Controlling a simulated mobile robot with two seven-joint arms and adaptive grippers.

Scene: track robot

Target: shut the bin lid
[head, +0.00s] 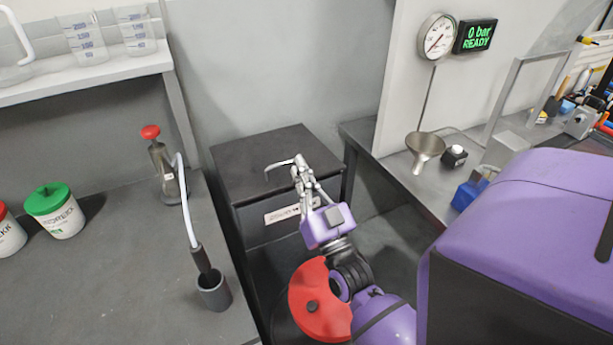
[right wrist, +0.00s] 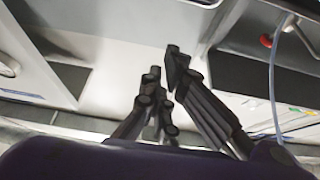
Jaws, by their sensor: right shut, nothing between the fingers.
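The bin (head: 250,215) is a dark, box-shaped cabinet standing between the two benches, with a pale label on its front. Its flat dark lid (head: 245,155) lies level on top in the head view, and I see no clear gap under it. My right gripper (head: 297,168) is over the front right part of the lid, its fingers together and empty. Whether it touches the lid I cannot tell. A thin silver curved piece beside the fingers may be a handle or part of the gripper. The fingers also show close together in the right wrist view (right wrist: 162,75). My left gripper is out of view.
The left bench holds a red-knobbed pump (head: 160,160), a grey cup (head: 213,290) and a green-lidded tub (head: 55,208). The right bench (head: 400,170) carries a metal funnel (head: 425,147) near the panel with a gauge (head: 437,37). A shelf with beakers is upper left.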

